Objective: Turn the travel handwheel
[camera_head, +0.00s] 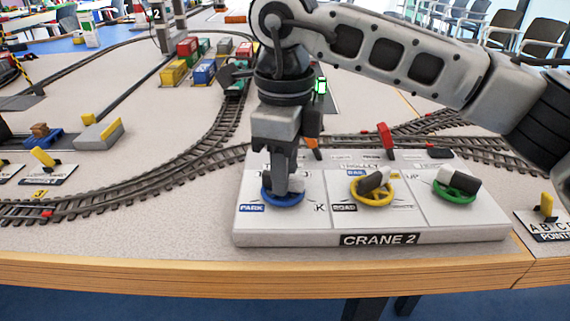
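The crane control panel (472,234), marked CRANE 2, stands at the table's front edge with three handwheels. The leftmost is a blue handwheel (284,202) with a PARK label at its lower left; its title above is hidden behind my gripper. My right gripper (286,190) points down onto this blue wheel, with its fingers at the grip and covering much of the hub. I cannot tell whether the fingers are closed on the grip. My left gripper is not in view.
A yellow handwheel (372,198) and a green handwheel (456,196) sit to the right on the same panel. Model railway track (150,197) curves behind and left of it. Small coloured containers (204,72) stand farther back. A yellow-lever plate (546,222) is at the right.

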